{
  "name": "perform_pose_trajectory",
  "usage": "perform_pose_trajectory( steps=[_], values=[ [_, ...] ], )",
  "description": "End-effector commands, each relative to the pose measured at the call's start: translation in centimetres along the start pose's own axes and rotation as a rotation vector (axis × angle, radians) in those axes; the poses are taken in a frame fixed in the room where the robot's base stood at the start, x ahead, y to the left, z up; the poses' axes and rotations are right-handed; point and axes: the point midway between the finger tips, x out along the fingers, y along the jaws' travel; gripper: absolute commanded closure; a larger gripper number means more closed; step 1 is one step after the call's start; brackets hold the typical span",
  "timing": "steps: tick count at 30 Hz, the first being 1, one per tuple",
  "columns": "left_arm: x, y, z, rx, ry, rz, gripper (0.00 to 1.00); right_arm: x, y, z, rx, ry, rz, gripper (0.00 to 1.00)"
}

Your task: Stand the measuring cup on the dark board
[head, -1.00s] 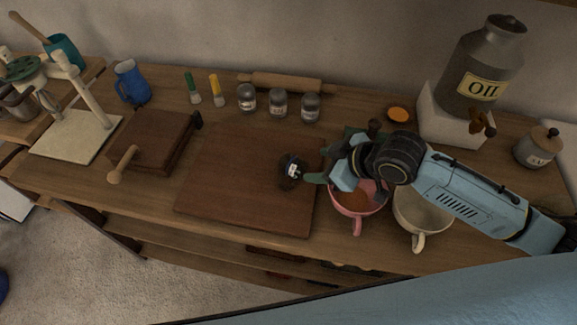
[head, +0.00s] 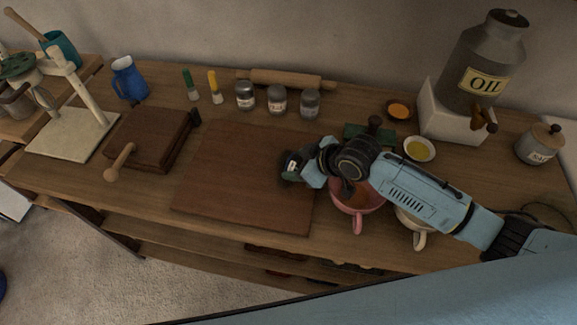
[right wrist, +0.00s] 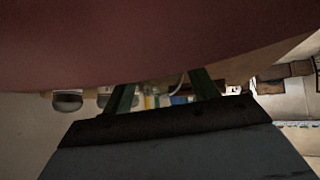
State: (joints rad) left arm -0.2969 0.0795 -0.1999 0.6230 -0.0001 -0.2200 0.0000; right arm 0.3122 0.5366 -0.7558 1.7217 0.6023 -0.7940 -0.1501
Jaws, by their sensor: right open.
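The large dark red-brown board (head: 225,190) lies flat mid-counter. A small dark rounded thing with a pale patch (head: 290,164) shows at the board's right part, in the head view. It may be the measuring cup, but I cannot tell for sure. My right gripper (head: 298,173) is open, low over the board's right edge, with its fingers at or around that thing. Contact is hidden. In the right wrist view, the open green fingers (right wrist: 165,95) stand apart below a large reddish surface. My left gripper is not in view.
A pink cup (head: 358,205) with brown contents and a cream cup (head: 419,240) stand under my right arm. Several spice jars (head: 277,102) and a rolling pin (head: 285,78) are behind the board. A handled wooden block (head: 150,140) and blue jug (head: 129,80) are left. The board's left half is clear.

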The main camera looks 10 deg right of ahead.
Motion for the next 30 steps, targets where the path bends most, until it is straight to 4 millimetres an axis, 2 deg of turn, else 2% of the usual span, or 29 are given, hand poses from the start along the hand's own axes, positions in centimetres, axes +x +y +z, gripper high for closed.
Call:
perform_pose_trajectory(
  steps=[1,9,11,19,30],
  values=[
    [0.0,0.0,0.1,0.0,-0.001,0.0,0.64,0.0,0.0,0.0,0.0,0.0,0.0,0.41],
    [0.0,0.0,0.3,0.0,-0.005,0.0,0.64,0.0,0.0,0.0,0.0,0.0,0.0,0.76],
    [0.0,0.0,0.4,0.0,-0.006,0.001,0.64,-0.1,0.0,0.0,0.0,0.001,0.0,0.8],
    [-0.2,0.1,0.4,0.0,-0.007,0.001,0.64,-0.7,0.1,-0.7,-0.001,0.003,0.0,0.8],
    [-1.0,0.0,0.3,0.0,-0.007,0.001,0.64,-5.6,0.9,-5.7,-0.002,0.004,0.001,0.8]
  ],
)
